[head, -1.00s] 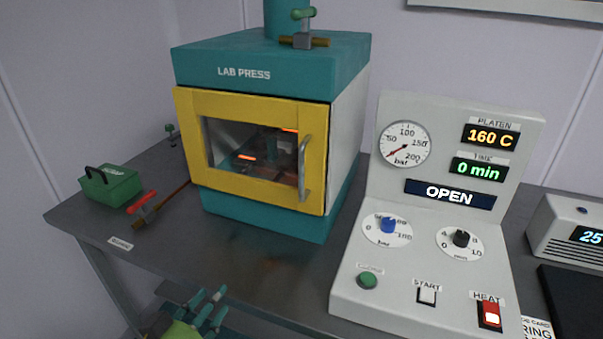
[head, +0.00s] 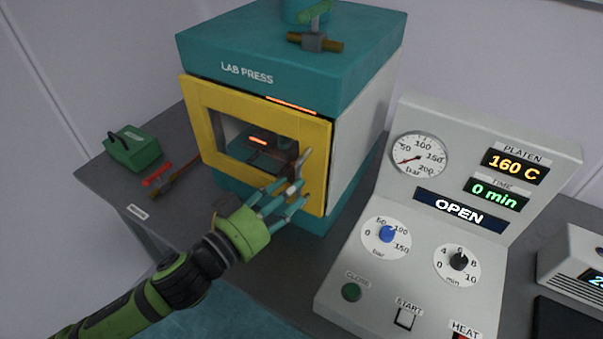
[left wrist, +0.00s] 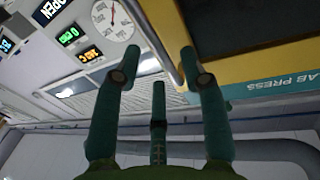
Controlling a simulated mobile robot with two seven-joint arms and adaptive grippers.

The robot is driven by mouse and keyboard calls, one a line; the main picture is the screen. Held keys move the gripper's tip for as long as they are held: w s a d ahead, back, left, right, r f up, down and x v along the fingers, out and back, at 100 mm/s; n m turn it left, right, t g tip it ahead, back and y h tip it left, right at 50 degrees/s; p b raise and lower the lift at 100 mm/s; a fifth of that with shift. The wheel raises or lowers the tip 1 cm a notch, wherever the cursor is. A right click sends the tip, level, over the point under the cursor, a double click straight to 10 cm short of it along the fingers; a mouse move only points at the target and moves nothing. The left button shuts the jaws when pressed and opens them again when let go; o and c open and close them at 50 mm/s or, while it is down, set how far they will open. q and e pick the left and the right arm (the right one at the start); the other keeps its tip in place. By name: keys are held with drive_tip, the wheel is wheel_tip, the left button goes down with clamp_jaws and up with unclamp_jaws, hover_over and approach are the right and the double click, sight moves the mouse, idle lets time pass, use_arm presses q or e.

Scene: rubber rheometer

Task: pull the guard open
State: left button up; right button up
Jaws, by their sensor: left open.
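The guard is the yellow window frame (head: 215,130) on the front of the teal lab press (head: 290,50). Its right side stands a little out from the press, with a dark gap and an orange glow above its top edge. Its grey handle (head: 303,162) is upright near the right edge, its lower part hidden by fingers. My left gripper (head: 287,195) is at the lower handle. In the left wrist view its fingers (left wrist: 160,60) are open, with the grey handle (left wrist: 158,40) running between them; I cannot tell whether they touch it. My right gripper is not in view.
A sloped control console (head: 345,290) with gauge and dials stands right of the press. A green box (head: 133,150) and a red-handled tool (head: 158,174) lie on the bench (head: 190,205) at left. The bench before the press is partly covered by my arm.

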use_arm(q)
drive_tip(key=x, duration=0.4)
drive_tip(key=shift+f+p, duration=0.1)
drive_tip(key=shift+p, duration=0.25)
drive_tip(key=shift+s, duration=0.15)
drive_tip(key=shift+a, duration=0.1)
clamp_jaws()
